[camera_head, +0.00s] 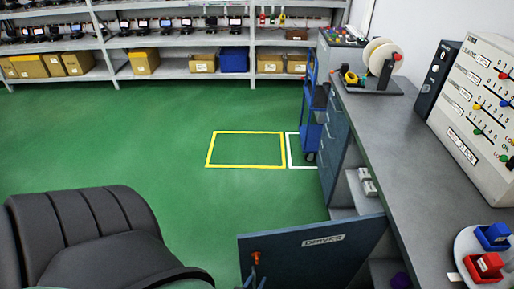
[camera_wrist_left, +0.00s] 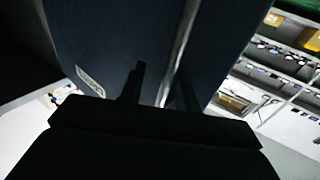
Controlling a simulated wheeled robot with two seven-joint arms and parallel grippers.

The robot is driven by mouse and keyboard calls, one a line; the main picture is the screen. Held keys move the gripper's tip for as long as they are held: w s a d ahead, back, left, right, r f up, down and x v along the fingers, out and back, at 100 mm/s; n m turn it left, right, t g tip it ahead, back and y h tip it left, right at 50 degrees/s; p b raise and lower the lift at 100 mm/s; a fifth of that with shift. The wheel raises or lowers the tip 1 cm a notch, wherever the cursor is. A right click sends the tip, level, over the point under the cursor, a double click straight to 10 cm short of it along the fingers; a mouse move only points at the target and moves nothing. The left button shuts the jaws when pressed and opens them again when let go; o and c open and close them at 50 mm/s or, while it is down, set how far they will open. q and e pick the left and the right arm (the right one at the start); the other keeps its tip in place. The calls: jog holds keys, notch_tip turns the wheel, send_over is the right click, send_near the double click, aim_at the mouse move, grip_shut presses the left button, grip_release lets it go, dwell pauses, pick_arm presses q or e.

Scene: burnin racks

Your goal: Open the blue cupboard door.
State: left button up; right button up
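My right gripper is not in view.
A black chair (camera_head: 95,240) stands left of the door. The grey worktop (camera_head: 400,140) runs along the right with a tape dispenser, a control panel and small red and blue bins. A blue cart (camera_head: 310,120) stands beyond the drawers. Green floor (camera_head: 130,135) is open ahead, up to shelves.

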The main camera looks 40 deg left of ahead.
pick_arm(q)
jog(key=p+v, duration=0.1)
jog(key=v, duration=0.6)
jog(key=shift+s, duration=0.35)
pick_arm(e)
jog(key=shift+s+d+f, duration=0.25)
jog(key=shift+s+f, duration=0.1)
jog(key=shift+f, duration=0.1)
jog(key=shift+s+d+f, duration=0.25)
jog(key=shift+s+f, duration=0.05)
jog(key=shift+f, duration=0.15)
